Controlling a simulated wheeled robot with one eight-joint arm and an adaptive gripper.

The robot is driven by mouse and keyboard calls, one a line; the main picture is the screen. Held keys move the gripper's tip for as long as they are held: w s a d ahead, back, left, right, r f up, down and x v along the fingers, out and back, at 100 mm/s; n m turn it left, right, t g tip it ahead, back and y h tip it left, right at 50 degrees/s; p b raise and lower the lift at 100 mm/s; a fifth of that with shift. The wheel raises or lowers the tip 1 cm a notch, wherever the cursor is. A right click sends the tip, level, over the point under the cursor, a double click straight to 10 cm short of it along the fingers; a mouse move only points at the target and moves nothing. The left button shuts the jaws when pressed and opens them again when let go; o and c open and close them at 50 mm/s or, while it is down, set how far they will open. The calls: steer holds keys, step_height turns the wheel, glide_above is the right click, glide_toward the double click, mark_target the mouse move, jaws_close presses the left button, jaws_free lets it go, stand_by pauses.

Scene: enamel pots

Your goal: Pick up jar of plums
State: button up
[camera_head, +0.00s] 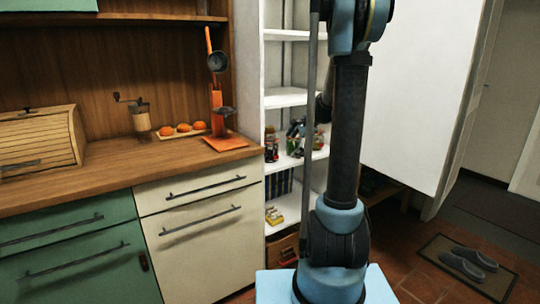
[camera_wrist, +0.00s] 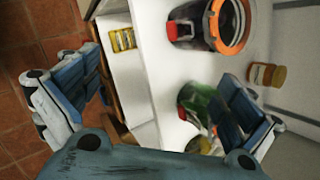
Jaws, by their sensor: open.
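In the wrist view, a glass jar (camera_wrist: 203,40) with dark contents, an orange ring and a red clip stands at the top edge, partly cut off. It looks like the jar of plums, but I see no label. My gripper (camera_wrist: 160,88) is open and empty, with one finger at the left and one at the right. The jar lies beyond the fingers, not between them. A green-filled jar (camera_wrist: 196,104) with a red part is close by the right finger, which partly hides it. In the head view my arm blocks part of the shelf.
The jars stand on a white shelf (camera_wrist: 150,62). A small orange-lidded jar (camera_wrist: 267,75) is at the right. Yellow packages (camera_wrist: 122,40) lie on a lower shelf. In the head view, a wooden counter (camera_head: 120,165) is left of the shelves and a white door (camera_head: 425,90) right.

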mark_target(274, 139)
steer(key=w+a, duration=0.7)
steer(key=a, duration=0.1)
steer(key=shift+w+a, duration=0.35)
steer(key=shift+w+a+f, duration=0.1)
steer(key=shift+w+f, duration=0.05)
steer(key=shift+f, duration=0.35)
steer(key=c, duration=2.2)
steer(key=shift+o, duration=0.2)
steer(key=shift+r, duration=0.15)
steer(key=shift+r, duration=0.5)
steer(key=shift+s+d+r, duration=0.1)
steer(key=shift+s+d, duration=0.1)
steer(key=s+d, duration=0.7)
steer(key=d, duration=0.1)
steer(key=s+d, duration=0.4)
steer(key=d, duration=0.1)
steer(key=shift+s, duration=0.35)
steer(key=shift+c, duration=0.2)
